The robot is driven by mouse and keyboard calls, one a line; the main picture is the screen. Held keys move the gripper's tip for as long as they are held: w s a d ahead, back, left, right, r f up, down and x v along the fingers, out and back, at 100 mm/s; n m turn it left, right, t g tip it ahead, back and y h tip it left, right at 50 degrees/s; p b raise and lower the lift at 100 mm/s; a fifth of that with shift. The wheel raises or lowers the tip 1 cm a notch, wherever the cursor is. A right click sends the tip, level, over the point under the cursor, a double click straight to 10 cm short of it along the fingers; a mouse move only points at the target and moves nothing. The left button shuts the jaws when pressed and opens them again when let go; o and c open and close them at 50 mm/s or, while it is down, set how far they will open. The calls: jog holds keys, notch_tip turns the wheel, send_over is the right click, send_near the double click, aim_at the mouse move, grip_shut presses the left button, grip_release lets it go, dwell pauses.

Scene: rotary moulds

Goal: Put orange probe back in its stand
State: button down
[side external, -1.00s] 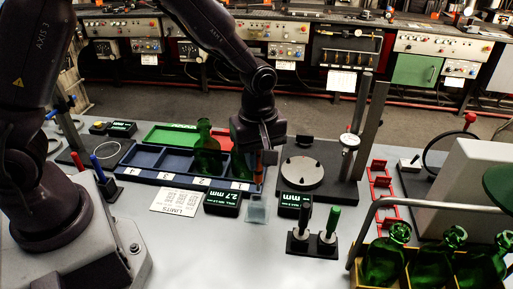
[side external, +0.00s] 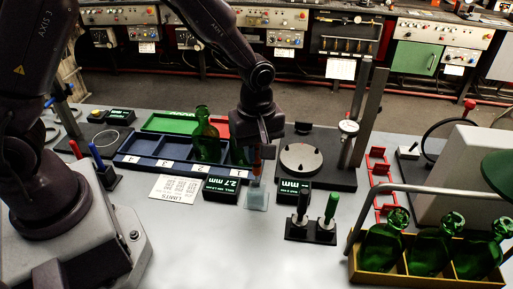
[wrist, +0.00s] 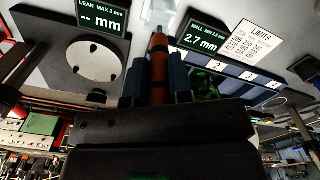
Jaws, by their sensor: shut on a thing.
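The orange probe (side external: 256,164) is held upright between the fingers of my gripper (side external: 258,148), tip down. Its stand, a small pale translucent block (side external: 257,198), is on the table directly below. The probe's lower end is at or just above the stand's top; I cannot tell whether it has entered. In the wrist view the probe (wrist: 158,62) lies between the two blue-grey fingers of my gripper (wrist: 158,75), and its thin tip points at the stand (wrist: 160,12), which is partly cut off by the frame edge.
Two small displays (side external: 221,189) (side external: 293,191) flank the stand closely. Behind are a blue numbered tray (side external: 150,163) with green bottles (side external: 206,140) and a round turntable (side external: 301,158). Black and green-handled tools (side external: 311,230) stand in front. Bare table lies at front left.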

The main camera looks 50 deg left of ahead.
aim_at(256, 170)
jog(key=shift+f, duration=2.8)
jog(key=c, duration=0.9)
grip_release()
jog(key=shift+c, duration=0.2)
